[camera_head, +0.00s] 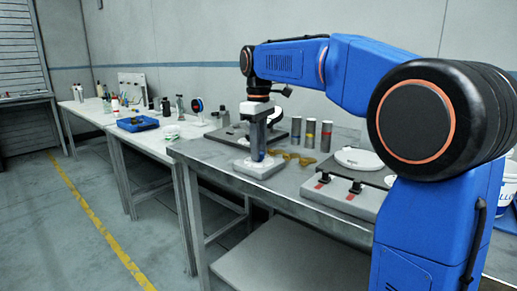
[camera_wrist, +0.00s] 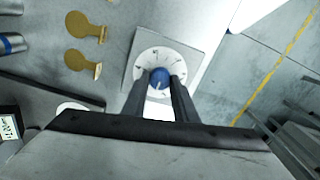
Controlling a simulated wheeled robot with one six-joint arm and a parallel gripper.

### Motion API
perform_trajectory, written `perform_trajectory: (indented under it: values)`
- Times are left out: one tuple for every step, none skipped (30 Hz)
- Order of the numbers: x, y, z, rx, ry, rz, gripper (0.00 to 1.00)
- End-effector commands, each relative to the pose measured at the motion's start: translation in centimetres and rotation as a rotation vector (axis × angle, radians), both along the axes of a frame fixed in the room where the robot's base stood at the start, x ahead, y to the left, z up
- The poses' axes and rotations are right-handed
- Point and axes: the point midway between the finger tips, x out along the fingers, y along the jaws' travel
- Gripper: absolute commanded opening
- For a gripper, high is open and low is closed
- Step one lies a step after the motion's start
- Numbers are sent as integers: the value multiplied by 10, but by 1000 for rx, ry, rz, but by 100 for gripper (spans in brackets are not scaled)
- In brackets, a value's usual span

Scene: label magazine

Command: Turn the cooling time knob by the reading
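The cooling time knob (camera_wrist: 159,77) is a round blue knob at the centre of a white dial with dark marks, on a pale square box (camera_wrist: 134,44). In the head view this box (camera_head: 252,172) sits near the table's left front edge. My gripper (camera_wrist: 160,84) points down at it, its two dark fingers on opposite sides of the knob. The fingers are apart, but I cannot tell whether they touch the knob. A small display (camera_wrist: 9,126) shows at the left edge of the wrist view; its reading is too small to make out.
Brass-coloured tags (camera_head: 300,158) lie right of the dial box. Several capped cylinders (camera_head: 309,135) stand behind. A white round plate (camera_head: 358,158) and a panel with two black levers (camera_head: 338,189) are at the right. A long white table (camera_head: 95,110) extends left.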

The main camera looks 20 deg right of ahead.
Motion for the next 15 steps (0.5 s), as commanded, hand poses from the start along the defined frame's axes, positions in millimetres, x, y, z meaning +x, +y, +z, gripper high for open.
perform_trajectory:
  values:
    - [0,0,0,0,0,0,11]
    - [0,0,0,0,0,0,4]
    - [0,0,0,0,0,0,4]
    - [0,0,0,0,0,0,4]
    - [0,0,0,0,0,0,4]
    - [0,0,0,0,0,-2,4]
    - [0,0,0,0,0,-4,4]
    - [0,0,0,0,0,-7,4]
    - [0,0,0,0,0,-12,4]
    - [0,0,0,0,0,-18,4]
    - [0,0,0,0,0,-27,4]
    - [0,0,0,0,0,-41,4]
    - [0,0,0,0,0,-52,4]
    - [0,0,0,0,0,-67,4]
    - [0,0,0,0,0,-87,4]
